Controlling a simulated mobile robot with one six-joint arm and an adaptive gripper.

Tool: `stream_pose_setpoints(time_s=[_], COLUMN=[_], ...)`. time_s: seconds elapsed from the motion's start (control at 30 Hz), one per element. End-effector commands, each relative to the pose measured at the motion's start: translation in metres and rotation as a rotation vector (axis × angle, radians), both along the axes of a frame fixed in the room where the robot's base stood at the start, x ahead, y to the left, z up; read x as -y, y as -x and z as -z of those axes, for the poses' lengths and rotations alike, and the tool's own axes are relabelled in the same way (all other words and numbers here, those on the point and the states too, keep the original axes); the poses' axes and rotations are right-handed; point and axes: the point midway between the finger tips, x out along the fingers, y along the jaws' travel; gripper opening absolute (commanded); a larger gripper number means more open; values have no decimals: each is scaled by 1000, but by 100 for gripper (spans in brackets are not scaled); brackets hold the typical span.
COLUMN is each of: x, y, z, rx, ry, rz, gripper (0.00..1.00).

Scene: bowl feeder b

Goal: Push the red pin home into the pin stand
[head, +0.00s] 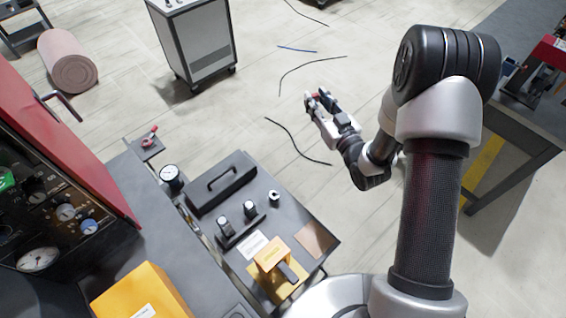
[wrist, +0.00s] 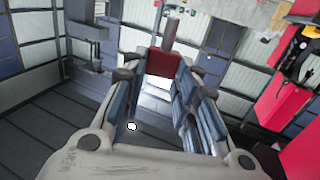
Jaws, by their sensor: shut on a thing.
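My gripper (head: 318,102) is held up over open floor, beyond the dark bench, in the head view. In the wrist view, the blue-padded fingers (wrist: 166,85) are closed on the red pin (wrist: 164,62) near their tips. The pin shows a red block-like body with a grey metal shank pointing away from the palm.
A red-and-black panel stands left. A grey cabinet (head: 196,45) stands behind. Cables lie on the floor.

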Motion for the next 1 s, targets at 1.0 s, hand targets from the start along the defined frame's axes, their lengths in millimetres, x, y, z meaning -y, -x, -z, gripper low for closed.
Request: stream_pose_setpoints(time_s=[1.0], x=[-87], y=[164], z=[130], rx=[1], ry=[-2], rz=[-847], gripper=[0])
